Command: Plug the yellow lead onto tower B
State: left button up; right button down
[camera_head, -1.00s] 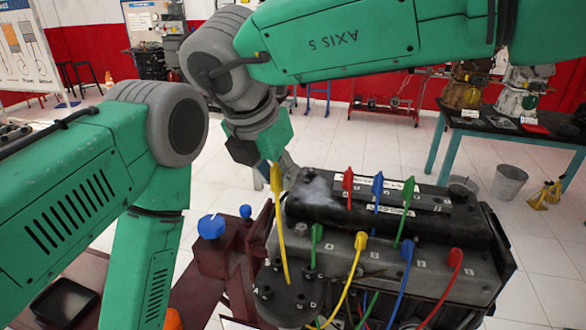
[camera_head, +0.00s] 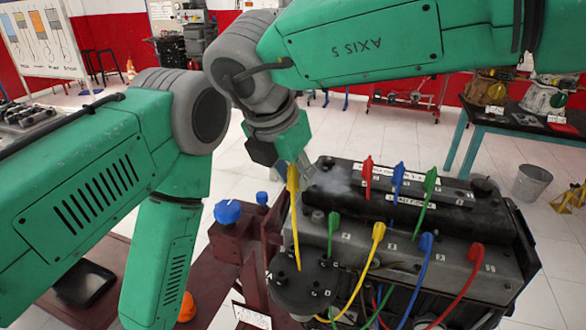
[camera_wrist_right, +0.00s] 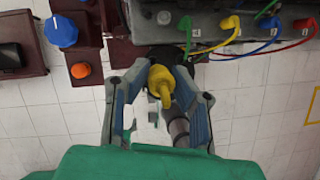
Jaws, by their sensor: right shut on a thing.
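My right gripper (camera_head: 298,164) is shut on the yellow boot of a yellow lead (camera_head: 294,215). In the right wrist view the boot (camera_wrist_right: 160,82) sits between the two fingers (camera_wrist_right: 160,95). The held lead hangs down over the black distributor cap (camera_head: 290,290) at the engine's left end. I cannot tell how its lower end meets the cap. The cap's towers are small and their letters are unreadable, so I cannot tell which is B. Another yellow lead (camera_head: 378,232) stands in the engine's front row. My left arm comes in from the left; its gripper is out of frame.
Red, blue and green leads stand on the engine (camera_head: 470,270), close right of the held lead. A dark red stand with a blue knob (camera_head: 228,211) and an orange knob (camera_wrist_right: 80,70) is at the left. A bucket (camera_head: 532,182) stands on the floor at right.

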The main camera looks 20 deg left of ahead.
notch_tip(320, 180, down, 7)
jog(key=b, duration=0.3)
dwell(0.7)
dwell(0.5)
jog(key=shift+f, duration=0.2)
jog(key=shift+a+f+b, duration=0.1)
jog(key=shift+f+b, duration=0.8)
jog(key=shift+f, duration=1.8)
